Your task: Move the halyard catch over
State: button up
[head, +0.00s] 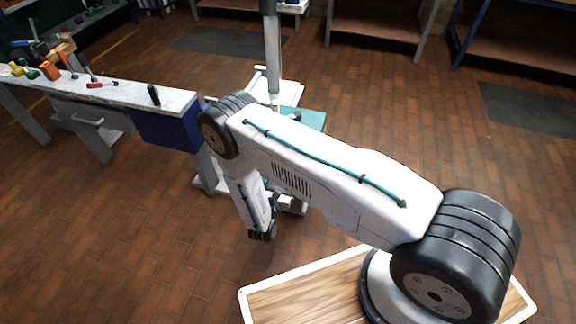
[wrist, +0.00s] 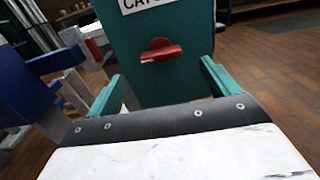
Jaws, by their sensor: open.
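The halyard catch is a small red lever (wrist: 162,53) on a teal panel (wrist: 178,85) in the wrist view. It lies nearly level across a round red hub. A white label (wrist: 150,3) above it is cut off by the frame. My gripper (wrist: 162,72) is open, with one teal finger on each side of the catch in the picture. Nothing is between the fingers, and the catch appears to lie beyond them; the exact gap cannot be told. In the head view, part of a teal panel (head: 312,118) shows behind my arm at the mast (head: 272,50); the catch is hidden there.
A workbench (head: 130,92) with several tools stands at the left, with a blue box-like part (head: 165,130) at its near end. The blue part also shows in the wrist view (wrist: 25,95). Shelves stand at the back. The brick floor at right is open.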

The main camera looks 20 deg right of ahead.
jog(key=x, duration=0.7)
jog(key=shift+w+d+f, duration=0.2)
jog(key=c, duration=1)
